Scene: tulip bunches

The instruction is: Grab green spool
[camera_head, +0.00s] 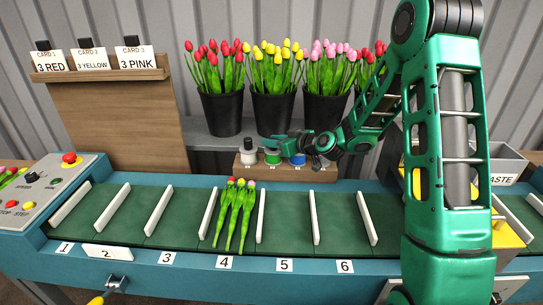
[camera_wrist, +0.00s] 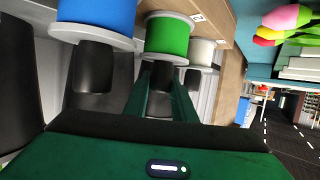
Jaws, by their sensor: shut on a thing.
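The green spool (camera_head: 272,157) stands in a row on a small wooden rack (camera_head: 285,172) behind the conveyor, between a white spool (camera_head: 249,157) and a blue spool (camera_head: 298,159). In the wrist view the green spool (camera_wrist: 168,36) has pale flanges and a black knob (camera_wrist: 160,76). My gripper (camera_head: 275,141) reaches in from the right above the spool. Its two fingers (camera_wrist: 165,88) are shut on the black knob of the green spool. Whether the spool is lifted off the rack at all cannot be told.
The blue spool (camera_wrist: 97,18) and white spool (camera_wrist: 202,52) sit close on either side. Black pots of tulips (camera_head: 272,110) stand behind. A tulip bunch (camera_head: 235,213) lies on the green belt (camera_head: 285,235) at slot 4. A waste bin (camera_head: 500,160) is at right.

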